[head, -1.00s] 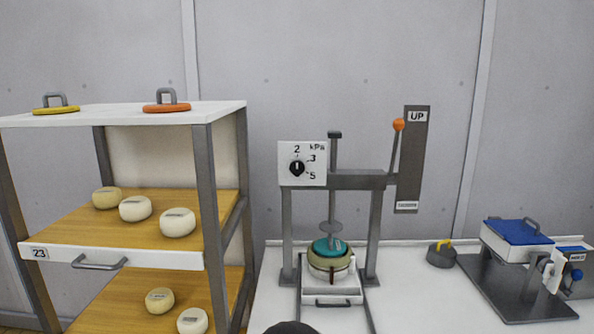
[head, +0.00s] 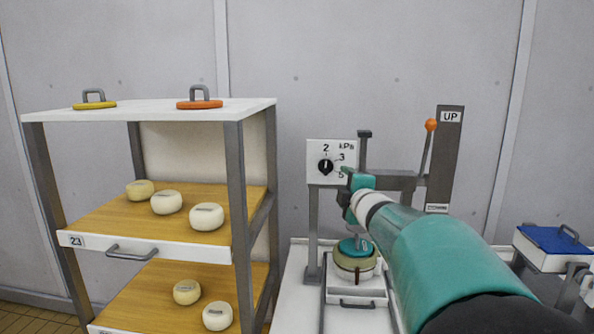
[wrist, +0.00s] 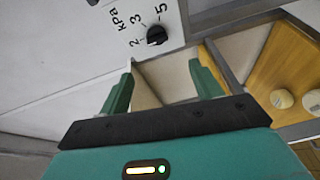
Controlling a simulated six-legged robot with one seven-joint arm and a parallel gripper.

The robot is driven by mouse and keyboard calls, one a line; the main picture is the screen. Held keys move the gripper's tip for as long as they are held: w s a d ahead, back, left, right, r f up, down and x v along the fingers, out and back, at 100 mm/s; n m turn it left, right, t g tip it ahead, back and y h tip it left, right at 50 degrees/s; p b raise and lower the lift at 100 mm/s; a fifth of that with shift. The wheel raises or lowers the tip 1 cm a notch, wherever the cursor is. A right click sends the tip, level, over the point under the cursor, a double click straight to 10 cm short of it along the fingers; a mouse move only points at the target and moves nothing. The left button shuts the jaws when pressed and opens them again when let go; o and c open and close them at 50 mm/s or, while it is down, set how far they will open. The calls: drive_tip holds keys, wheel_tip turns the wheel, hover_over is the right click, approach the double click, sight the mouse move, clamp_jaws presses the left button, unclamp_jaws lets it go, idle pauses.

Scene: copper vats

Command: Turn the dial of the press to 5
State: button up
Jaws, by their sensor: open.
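The press (head: 393,182) stands on a white table, with a white kPa panel (head: 318,149) marked 2, 3 and 5. Its black dial (head: 326,166) sits on the panel, and the pointer seems to face up towards 2. The dial also shows in the wrist view (wrist: 156,35), beyond my fingers. My gripper (head: 345,173) is just right of the dial in the head view, overlapping the panel's right edge near the 5.
The press lever with an orange knob (head: 431,125) is by the UP plate (head: 451,117). A round mould (head: 354,269) sits under the press. A shelf rack (head: 236,165) with several cheeses stands at left. A blue-lidded box (head: 552,243) is at right.

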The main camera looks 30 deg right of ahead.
sight(327, 169)
drive_tip(key=shift+n+t+y, duration=0.3)
drive_tip(key=shift+n+y, duration=0.1)
drive_tip(key=shift+n, duration=0.5)
drive_tip(key=x, duration=1)
drive_tip(key=d+x, duration=0.1)
drive_tip(key=x, duration=0.3)
drive_tip(key=shift+w+d, duration=0.15)
drive_tip(key=shift+w, duration=0.1)
drive_tip(key=c, duration=1)
